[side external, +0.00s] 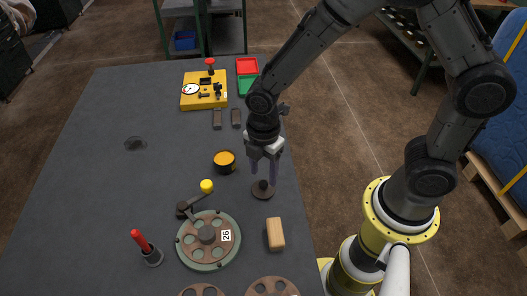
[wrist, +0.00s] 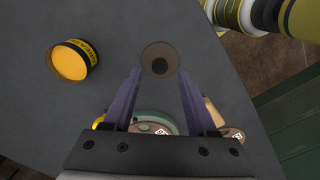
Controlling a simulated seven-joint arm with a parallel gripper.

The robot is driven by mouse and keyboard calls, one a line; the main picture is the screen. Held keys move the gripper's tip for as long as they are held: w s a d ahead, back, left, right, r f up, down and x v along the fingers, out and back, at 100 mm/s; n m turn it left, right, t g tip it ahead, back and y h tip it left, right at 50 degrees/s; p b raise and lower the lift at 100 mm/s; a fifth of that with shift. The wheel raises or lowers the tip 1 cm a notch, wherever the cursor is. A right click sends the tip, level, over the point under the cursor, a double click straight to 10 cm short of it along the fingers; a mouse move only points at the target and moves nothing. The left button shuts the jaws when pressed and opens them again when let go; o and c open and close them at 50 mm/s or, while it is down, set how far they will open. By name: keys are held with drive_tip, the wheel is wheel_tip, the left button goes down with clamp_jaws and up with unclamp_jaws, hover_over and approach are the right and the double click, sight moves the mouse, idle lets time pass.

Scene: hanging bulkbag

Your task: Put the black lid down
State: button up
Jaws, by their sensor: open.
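The black lid (side external: 262,190) is a dark round disc with a small knob on top. It lies flat on the grey table, knob up, near the right edge. It also shows in the wrist view (wrist: 148,53), just beyond the fingertips. My gripper (side external: 264,177) points down right over the lid, its two purple fingers apart on either side of the knob. In the wrist view my gripper (wrist: 160,74) is open, with nothing held between the fingers. Whether a finger touches the lid I cannot tell. A black tin with an orange top (side external: 224,161) stands to the lid's left.
A wooden block (side external: 275,234) and a green-rimmed round plate (side external: 206,258) lie in front of the lid. A yellow knob (side external: 207,186) on a dark lever and a red-handled tool (side external: 141,240) are further left. A yellow board (side external: 204,98) sits at the back. The left middle table is mostly clear.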

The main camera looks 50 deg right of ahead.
sight(264, 183)
drive_tip(key=s+d+r+m+t, duration=0.1)
drive_tip(key=s+d+r+m, duration=0.2)
drive_tip(key=r, duration=0.6)
drive_tip(key=s+d+r+m+t, duration=0.1)
drive_tip(key=s+d+r+m, duration=0.2)
drive_tip(key=r, duration=0.5)
drive_tip(key=s+d+r+m+t, duration=0.3)
drive_tip(key=s+m, duration=0.5)
drive_tip(key=m, duration=0.4)
drive_tip(key=shift+d+r+t, duration=0.3)
drive_tip(key=shift+d+r, duration=0.15)
drive_tip(key=shift+d, duration=0.7)
